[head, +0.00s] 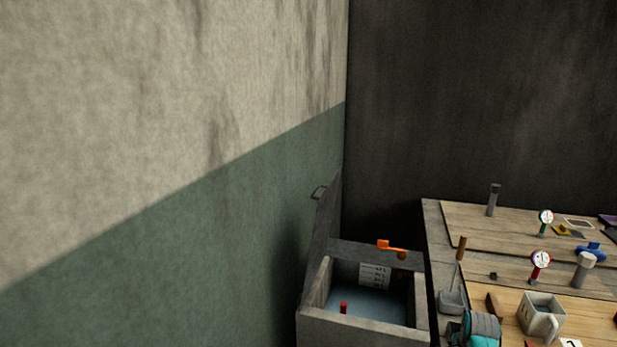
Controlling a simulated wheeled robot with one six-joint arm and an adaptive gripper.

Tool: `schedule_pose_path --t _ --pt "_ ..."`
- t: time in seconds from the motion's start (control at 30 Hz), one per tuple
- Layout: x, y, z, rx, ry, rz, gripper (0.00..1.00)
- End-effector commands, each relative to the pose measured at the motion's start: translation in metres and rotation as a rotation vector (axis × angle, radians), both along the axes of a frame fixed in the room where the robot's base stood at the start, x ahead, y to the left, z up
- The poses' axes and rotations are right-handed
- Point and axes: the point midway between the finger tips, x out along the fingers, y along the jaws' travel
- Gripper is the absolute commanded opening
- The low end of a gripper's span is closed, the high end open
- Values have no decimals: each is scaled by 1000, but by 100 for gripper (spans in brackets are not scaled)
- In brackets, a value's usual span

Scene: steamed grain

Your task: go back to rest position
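My gripper and arm do not show in the head view, so the gripper's pose and fingers cannot be seen. The task names no other object. The view takes in a wall corner, with a grey basin (312,323) and a wooden worktop (480,222) at the lower right.
The basin holds bluish water (380,303), a red upright piece (343,308) and a marked white plate (375,275). An orange-handled tap (390,247) is behind it. The worktop carries gauges (541,260), a square grey jug (541,314), a scoop (452,300) and a teal-and-grey bundle (482,328).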

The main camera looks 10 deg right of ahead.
Motion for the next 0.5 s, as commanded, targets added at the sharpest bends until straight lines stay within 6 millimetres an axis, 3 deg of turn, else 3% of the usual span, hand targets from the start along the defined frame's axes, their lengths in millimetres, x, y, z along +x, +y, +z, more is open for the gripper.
schedule_pose_path --t 0.03,0.1,0.27,0.5 --pt "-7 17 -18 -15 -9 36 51" --pt "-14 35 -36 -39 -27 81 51" --pt "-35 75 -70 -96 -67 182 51" --pt "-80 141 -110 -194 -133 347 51"
